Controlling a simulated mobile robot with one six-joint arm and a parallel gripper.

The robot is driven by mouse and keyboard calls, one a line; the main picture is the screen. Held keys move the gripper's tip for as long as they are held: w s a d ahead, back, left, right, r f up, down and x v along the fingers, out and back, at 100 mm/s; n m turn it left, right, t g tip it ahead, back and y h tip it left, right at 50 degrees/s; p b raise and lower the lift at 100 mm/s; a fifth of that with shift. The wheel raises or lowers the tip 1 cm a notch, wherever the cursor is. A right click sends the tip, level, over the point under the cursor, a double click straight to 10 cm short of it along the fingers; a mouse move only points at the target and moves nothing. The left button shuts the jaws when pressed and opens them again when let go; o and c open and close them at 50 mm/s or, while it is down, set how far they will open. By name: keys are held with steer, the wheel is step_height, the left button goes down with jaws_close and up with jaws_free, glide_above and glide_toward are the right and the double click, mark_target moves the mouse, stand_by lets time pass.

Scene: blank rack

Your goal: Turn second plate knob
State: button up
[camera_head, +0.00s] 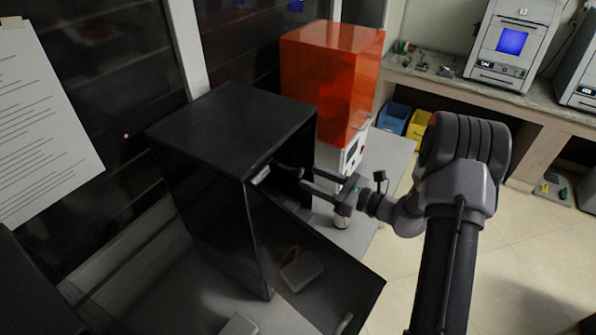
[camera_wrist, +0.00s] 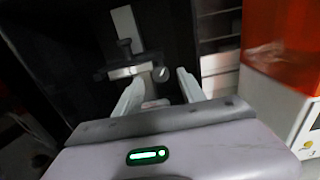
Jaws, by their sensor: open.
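A black box-shaped rack (camera_head: 235,125) stands open on its right side, with its black door swung out at the lower front. My gripper (camera_head: 307,177) reaches into the opening from the right, fingers apart and empty. In the wrist view, a pale upright bar with a grey crosspiece (camera_wrist: 125,71) shows inside the dark interior. A small round grey knob (camera_wrist: 161,74) sits at its right end. The knob lies ahead of my open fingers (camera_wrist: 158,88), roughly between their tips, apparently without contact. Another plate or its order cannot be made out.
An orange-covered printer (camera_head: 330,75) stands close behind the rack and also fills the right of the wrist view (camera_wrist: 285,45). The open door (camera_head: 335,270) lies below my arm. A bench (camera_head: 440,75) with white machines is at the back right.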

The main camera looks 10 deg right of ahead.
mark_target(302, 173)
steer(key=x, duration=0.5)
jaws_close()
